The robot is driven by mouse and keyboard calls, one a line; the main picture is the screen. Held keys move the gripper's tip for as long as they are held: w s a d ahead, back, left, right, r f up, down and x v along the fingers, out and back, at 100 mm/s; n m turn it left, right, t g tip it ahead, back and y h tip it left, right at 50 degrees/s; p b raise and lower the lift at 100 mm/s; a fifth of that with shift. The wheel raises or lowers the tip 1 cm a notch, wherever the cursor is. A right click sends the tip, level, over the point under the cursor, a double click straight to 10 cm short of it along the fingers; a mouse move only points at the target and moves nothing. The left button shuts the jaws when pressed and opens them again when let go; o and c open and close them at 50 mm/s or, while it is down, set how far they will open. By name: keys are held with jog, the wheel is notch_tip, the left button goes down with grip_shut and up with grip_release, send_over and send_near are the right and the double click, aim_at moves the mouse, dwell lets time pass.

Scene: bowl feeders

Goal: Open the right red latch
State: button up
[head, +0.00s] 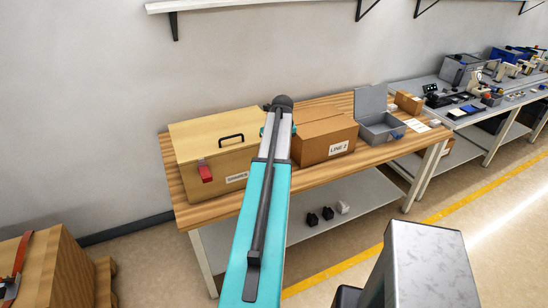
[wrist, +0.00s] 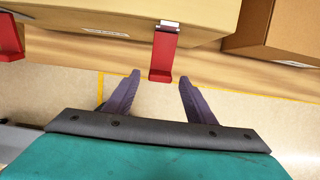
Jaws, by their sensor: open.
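A pale wooden box (head: 215,135) with a black top handle stands on the left part of the wooden table. Its left red latch (head: 205,173) shows on the front in the head view; the right one is hidden behind my arm. In the wrist view the right red latch (wrist: 163,58) hangs from a silver catch on the box front, its lower end tilted out. My gripper (wrist: 158,77) is open, with its purple fingertips apart on either side of the latch's lower end. I cannot tell whether they touch it. The left latch (wrist: 9,38) shows at the left edge.
A brown carton (head: 325,135) labelled "LINE 2" stands right of the box, and also shows in the wrist view (wrist: 280,35). A grey open case (head: 380,128) is farther right. A shelf (head: 230,4) hangs above.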

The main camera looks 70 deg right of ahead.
jog(key=b+v, duration=0.4)
jog(key=v, duration=0.8)
dwell(0.7)
